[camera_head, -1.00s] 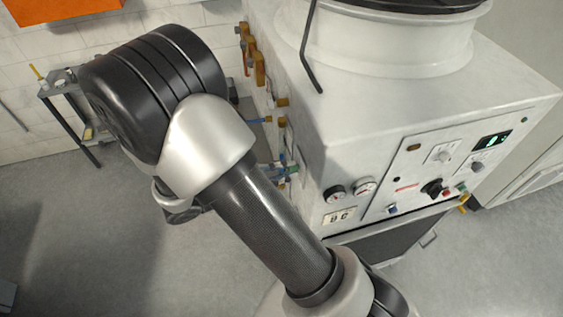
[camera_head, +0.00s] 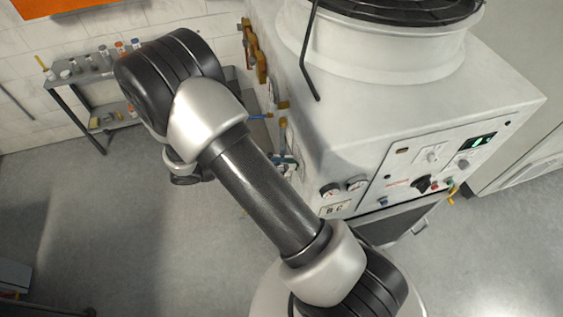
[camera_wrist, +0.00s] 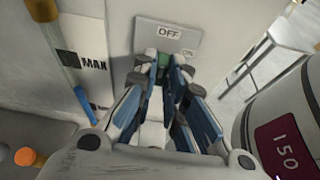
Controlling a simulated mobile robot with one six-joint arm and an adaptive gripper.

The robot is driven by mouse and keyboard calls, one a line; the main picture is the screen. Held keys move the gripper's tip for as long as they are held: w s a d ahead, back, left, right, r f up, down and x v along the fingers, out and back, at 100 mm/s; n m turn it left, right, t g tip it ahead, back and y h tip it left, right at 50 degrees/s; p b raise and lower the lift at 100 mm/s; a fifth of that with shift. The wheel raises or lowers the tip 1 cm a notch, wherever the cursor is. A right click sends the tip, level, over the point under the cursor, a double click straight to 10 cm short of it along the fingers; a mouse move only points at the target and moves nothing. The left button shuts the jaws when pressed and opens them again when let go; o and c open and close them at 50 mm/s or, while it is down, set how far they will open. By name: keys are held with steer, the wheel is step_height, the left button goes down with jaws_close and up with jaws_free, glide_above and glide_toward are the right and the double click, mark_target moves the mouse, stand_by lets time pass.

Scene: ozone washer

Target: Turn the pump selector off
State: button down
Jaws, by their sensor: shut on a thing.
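In the wrist view, a grey plate (camera_wrist: 150,35) is marked OFF, with a smaller ON mark at its right side. A green part (camera_wrist: 164,59), apparently the pump selector's handle, shows just below the plate. My gripper (camera_wrist: 163,68) has its blue-padded fingers closed together on this green part, which they mostly hide. The selector's exact angle is hard to read. In the head view, only a small blue and white bit of my gripper (camera_head: 286,161) shows beside the machine's left side, mostly behind my arm.
The white washer (camera_head: 400,110) fills the right, with gauges and knobs on its front panel. A shelf (camera_head: 75,76) stands against the wall.

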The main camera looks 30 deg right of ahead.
steer(key=shift+s+f, duration=0.1)
steer(key=shift+f, duration=0.05)
stand_by(0.4)
steer(key=c, duration=1.6)
jaws_free()
steer(key=shift+d, duration=0.15)
steer(key=shift+c, duration=0.2)
steer(key=v, duration=1.2)
